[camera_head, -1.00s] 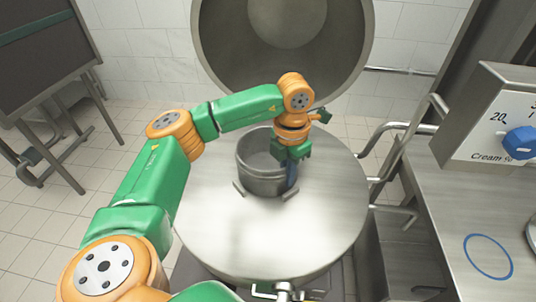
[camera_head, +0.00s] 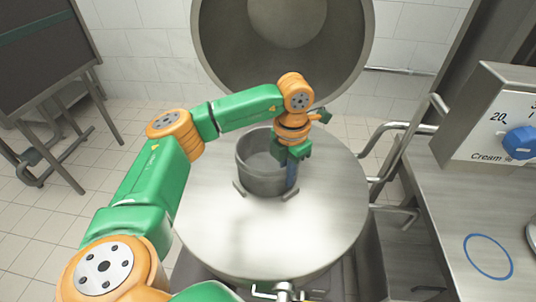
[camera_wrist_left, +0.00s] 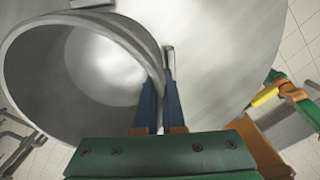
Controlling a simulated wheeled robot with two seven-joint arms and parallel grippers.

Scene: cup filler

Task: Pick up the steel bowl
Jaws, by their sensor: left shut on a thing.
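The steel bowl (camera_head: 262,182) is a deep, straight-sided grey vessel standing upright on a round steel lid or top. My left gripper (camera_head: 291,180) reaches down at the bowl's right side. In the left wrist view, the bowl (camera_wrist_left: 38,52) shows its open mouth, empty inside as far as I see. There the blue fingers of my left gripper (camera_wrist_left: 161,95) are closed on the bowl's wall at the rim, one finger on each side.
The round steel surface (camera_head: 270,240) under the bowl is otherwise bare, with small metal brackets near the bowl. A large open lid (camera_head: 225,60) stands behind. Bent steel pipes (camera_head: 400,128) and a counter (camera_head: 450,215) with a blue knob (camera_head: 521,142) are on the right.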

